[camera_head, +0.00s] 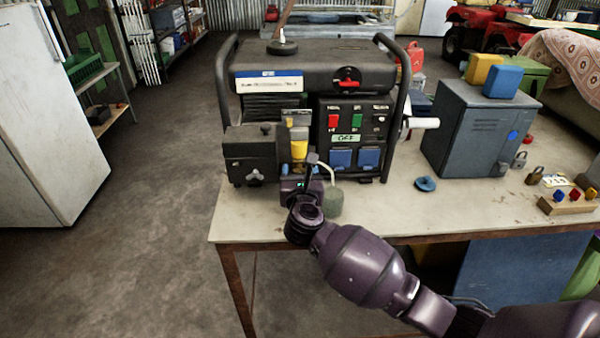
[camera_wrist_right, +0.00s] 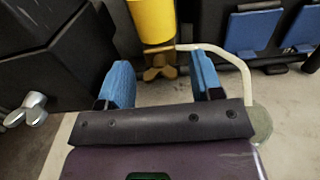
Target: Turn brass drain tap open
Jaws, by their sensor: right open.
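The brass drain tap (camera_wrist_right: 158,68) has a winged handle and sits under the yellow cylinder (camera_wrist_right: 152,20) in the right wrist view. The yellow cylinder (camera_head: 299,143) also shows in the head view on the front of the black generator (camera_head: 318,75); the tap there is hidden behind my gripper. My right gripper (camera_wrist_right: 161,80) is open, with its blue fingers on either side of the tap and no visible contact. In the head view my right gripper (camera_head: 308,167) is low in front of the generator. A pale hose (camera_wrist_right: 228,53) runs from the tap into a greenish jar (camera_wrist_right: 262,125). My left gripper is not in view.
A silver wing knob (camera_wrist_right: 28,108) is left of the tap, on a black box. Bare bench lies in front of the generator.

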